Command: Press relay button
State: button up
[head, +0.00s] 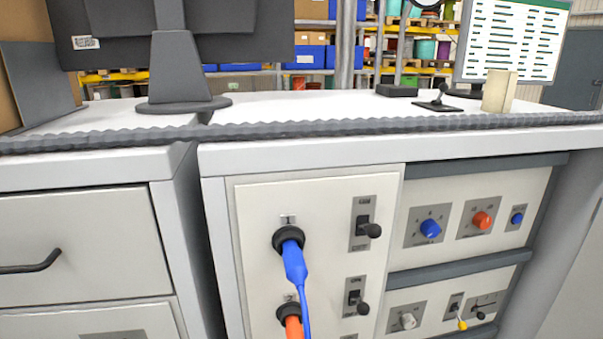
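A small round blue button (517,218) sits on a grey plate at the right end of the upper control panel (456,232). It is the only push-button-like control I see, but I cannot read a label naming it as the relay button. To its left on the same panel are an orange knob (482,220) and a blue knob (430,229). My gripper is not in view, so nothing of it shows near the panel.
A blue plug (292,258) and an orange plug (292,325) sit in the left panel, beside two black lever switches (365,229). A lower panel has a white knob (408,321) and a yellow-tipped switch (461,323). The worktop (300,107) holds a monitor stand (177,70).

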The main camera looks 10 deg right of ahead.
aim_at(518, 219)
jog(key=l+z, duration=0.1)
jog(key=z, duration=1.25)
